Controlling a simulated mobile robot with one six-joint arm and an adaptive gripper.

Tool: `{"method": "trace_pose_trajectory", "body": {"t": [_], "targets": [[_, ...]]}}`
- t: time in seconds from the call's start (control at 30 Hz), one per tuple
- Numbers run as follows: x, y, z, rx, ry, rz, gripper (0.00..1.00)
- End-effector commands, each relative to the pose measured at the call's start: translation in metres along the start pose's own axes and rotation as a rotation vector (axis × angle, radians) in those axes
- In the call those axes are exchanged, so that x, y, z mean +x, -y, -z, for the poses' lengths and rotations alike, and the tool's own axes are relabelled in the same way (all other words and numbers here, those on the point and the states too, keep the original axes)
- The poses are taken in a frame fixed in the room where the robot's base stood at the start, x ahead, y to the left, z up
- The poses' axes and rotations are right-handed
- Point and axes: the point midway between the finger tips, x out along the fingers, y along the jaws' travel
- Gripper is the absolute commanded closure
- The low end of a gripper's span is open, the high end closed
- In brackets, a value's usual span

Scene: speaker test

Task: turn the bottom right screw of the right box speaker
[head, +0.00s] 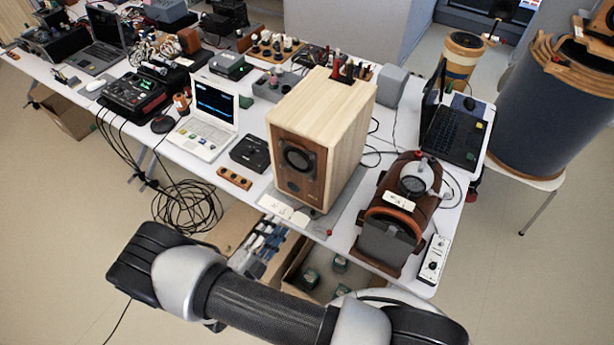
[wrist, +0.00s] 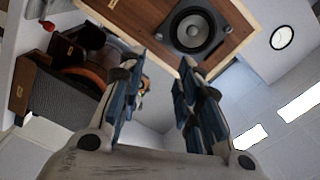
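A pale wooden box speaker (head: 345,125) with a brown front and a dark round driver stands upright at the table's front edge. The head view shows only this one wooden box speaker clearly. In the wrist view, a brown speaker front (wrist: 245,20) with its driver (wrist: 194,30) fills the top, beyond my fingers and tilted. Its individual screws are too small to tell. My gripper (wrist: 160,72) is open, with a clear gap and nothing between its blue-grey fingers. In the head view, my gripper (head: 264,238) is low in front of the table, apart from the speaker and partly hidden by my arm.
A brown device with a dark front (head: 390,240) stands right of the speaker. A white laptop (head: 205,130) and a small black box (head: 250,153) are to its left. Open boxes (head: 325,275) lie under the table edge. Black cables (head: 187,207) coil on the floor.

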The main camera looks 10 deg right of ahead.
Motion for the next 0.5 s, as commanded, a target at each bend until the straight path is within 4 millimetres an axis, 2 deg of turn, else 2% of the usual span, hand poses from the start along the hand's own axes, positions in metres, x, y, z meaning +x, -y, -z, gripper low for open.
{"method": "trace_pose_trajectory", "body": {"t": [0.1,0.27,0.5], "targets": [[-0.001,0.0,0.002,-0.099,0.0,0.001,0.69],[0.009,-0.002,0.002,-0.127,-0.004,-0.001,0.69],[0.056,-0.003,0.003,-0.125,-0.007,-0.004,0.69]]}}
